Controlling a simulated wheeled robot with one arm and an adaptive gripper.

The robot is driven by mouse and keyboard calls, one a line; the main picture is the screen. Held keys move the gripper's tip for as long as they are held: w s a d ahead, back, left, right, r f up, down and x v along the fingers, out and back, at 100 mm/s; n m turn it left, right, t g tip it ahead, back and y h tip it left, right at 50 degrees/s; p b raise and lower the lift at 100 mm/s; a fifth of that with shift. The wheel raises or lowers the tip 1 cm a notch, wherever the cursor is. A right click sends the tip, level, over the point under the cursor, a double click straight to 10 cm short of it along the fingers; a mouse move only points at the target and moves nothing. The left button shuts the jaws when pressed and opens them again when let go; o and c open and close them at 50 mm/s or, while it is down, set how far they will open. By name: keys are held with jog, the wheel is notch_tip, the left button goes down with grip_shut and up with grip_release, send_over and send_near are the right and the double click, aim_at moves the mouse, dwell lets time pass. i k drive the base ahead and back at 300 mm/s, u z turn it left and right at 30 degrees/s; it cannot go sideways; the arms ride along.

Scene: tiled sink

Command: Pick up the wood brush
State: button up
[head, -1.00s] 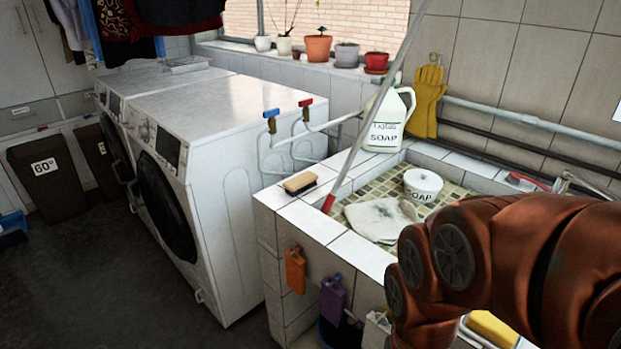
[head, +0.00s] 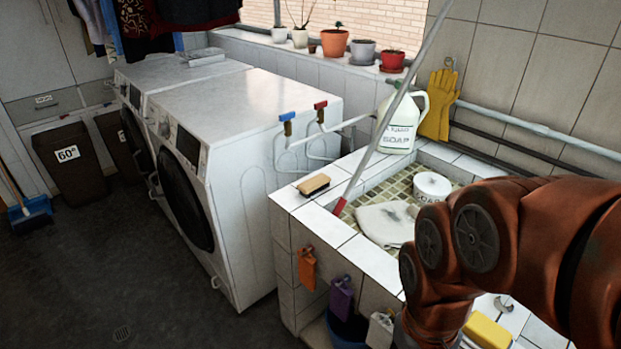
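The wood brush (head: 313,185) lies on the white tiled rim of the sink (head: 337,232), at its left corner close to the washing machine. It has a light wooden top and dark bristles underneath. My orange-brown arm reaches in from the right edge of the head view, over the right part of the sink. My gripper at its end is not in view. The brush is uncovered, and nothing of mine touches it.
A long pole (head: 393,112) with a red end leans across the sink, just right of the brush. A liquid soap jug (head: 399,122), a soap pot (head: 432,186) and a cloth (head: 386,223) are at the sink. Washing machines (head: 245,110) stand left. Floor (head: 150,270) is clear front left.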

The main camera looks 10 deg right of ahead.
aim_at(321, 181)
jog(key=u, duration=0.05)
jog(key=k, duration=0.65)
jog(key=z, duration=1)
jog(key=i, duration=0.5)
jog(key=u, duration=0.1)
jog(key=k, duration=0.6)
jog(key=u, duration=0.65)
jog(key=i, duration=0.5)
jog(key=u, duration=1.15)
jog(key=i, duration=0.85)
jog(key=u, duration=0.2)
